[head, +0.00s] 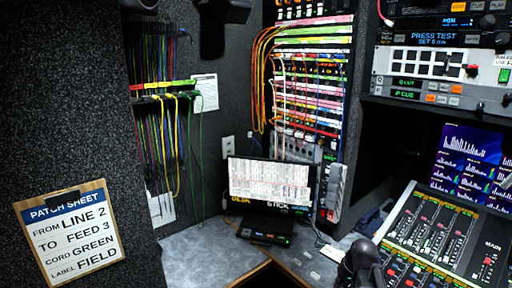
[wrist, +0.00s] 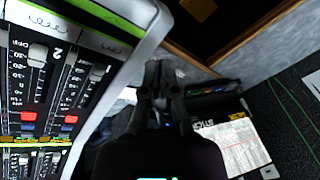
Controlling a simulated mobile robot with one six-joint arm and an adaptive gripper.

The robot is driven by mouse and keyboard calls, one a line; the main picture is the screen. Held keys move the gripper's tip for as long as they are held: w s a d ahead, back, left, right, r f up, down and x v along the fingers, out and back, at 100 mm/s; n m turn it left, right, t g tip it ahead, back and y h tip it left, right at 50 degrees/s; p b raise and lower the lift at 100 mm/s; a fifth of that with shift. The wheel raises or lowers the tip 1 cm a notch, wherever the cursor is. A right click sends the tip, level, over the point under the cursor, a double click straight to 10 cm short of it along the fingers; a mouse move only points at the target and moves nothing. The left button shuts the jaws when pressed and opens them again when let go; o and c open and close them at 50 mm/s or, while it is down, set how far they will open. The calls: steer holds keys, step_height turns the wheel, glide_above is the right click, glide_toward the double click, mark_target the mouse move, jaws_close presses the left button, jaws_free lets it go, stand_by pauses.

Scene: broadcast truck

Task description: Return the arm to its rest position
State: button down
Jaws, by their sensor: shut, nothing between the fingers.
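My gripper (wrist: 161,75) shows in the middle of the wrist view, with its dark fingers together and nothing between them. In that view it is over the desk area, between the mixing console (wrist: 45,85) on the left and the monitor (wrist: 245,145) on the lower right. I cannot tell whether it touches anything. In the head view, a dark grey part of my arm shows at the bottom edge, just left of the console (head: 437,235); the fingertips cannot be made out there.
The grey desk (head: 200,245) has a lit monitor (head: 270,180) with a small dark box (head: 265,236) in front. Patch cords hang on the left wall (head: 165,120), beside a patch sheet clipboard (head: 70,235). A patch rack (head: 310,90) stands behind. Bare desk lies left of the monitor.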

steer(key=s+a+n+g+h+p, duration=0.1)
steer(key=s+a+g+h, duration=0.1)
steer(key=s+a, duration=0.7)
steer(key=shift+a+r+g, duration=0.15)
steer(key=shift+a+g, duration=0.15)
steer(key=shift+a, duration=0.2)
